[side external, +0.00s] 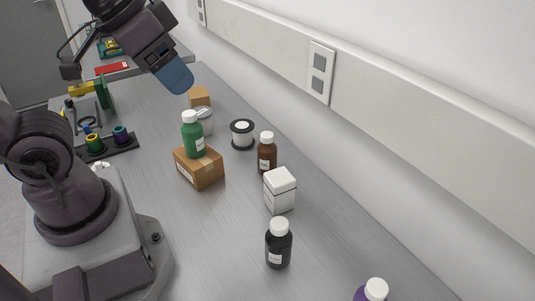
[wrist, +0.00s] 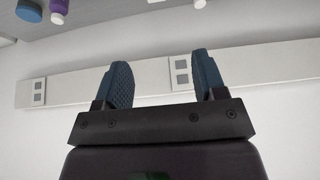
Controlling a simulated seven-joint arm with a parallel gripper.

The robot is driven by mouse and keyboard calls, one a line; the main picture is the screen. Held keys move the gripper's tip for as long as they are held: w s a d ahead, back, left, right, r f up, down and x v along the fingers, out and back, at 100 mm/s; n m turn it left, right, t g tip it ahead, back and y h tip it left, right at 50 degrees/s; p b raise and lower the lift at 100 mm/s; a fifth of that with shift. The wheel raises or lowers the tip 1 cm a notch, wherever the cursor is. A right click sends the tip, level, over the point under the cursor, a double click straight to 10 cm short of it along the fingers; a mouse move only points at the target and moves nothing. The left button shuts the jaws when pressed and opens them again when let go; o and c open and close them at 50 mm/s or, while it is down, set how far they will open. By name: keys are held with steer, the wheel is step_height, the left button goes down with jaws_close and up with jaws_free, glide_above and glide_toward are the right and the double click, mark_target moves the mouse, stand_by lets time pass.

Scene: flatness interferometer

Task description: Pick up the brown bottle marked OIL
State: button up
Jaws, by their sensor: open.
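The brown bottle (side external: 267,158) with a white cap stands upright on the grey bench in the side view, just behind a white box (side external: 280,191). Its label is too small to read. I cannot make it out in the wrist view. My gripper (side external: 178,80) is raised above the bench, up and to the left of the brown bottle and well apart from it. In the wrist view, its two blue fingers (wrist: 162,64) are spread with nothing between them.
A green bottle (side external: 193,138) stands on a cardboard box (side external: 199,170) left of the brown bottle. A spool (side external: 242,134) is behind. A black bottle (side external: 278,248) and a purple bottle (side external: 372,292) stand nearer. The wall with sockets (side external: 320,72) runs along the right.

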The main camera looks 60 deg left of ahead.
steer(key=shift+w, duration=0.1)
steer(key=w+d+f+m+h, duration=0.2)
steer(key=w+d+f+m, duration=0.2)
steer(key=w+f, duration=0.25)
steer(key=m+t+y, duration=0.8)
steer(key=m+y, duration=0.3)
steer(key=m, duration=1.4)
glide_toward(270, 133)
steer(key=x, duration=0.6)
steer(key=shift+s+f, duration=0.1)
steer(key=shift+f, duration=0.3)
steer(key=shift+x, duration=2.6)
steer(key=shift+s+a+r, duration=0.1)
steer(key=shift+r, duration=0.05)
jaws_close()
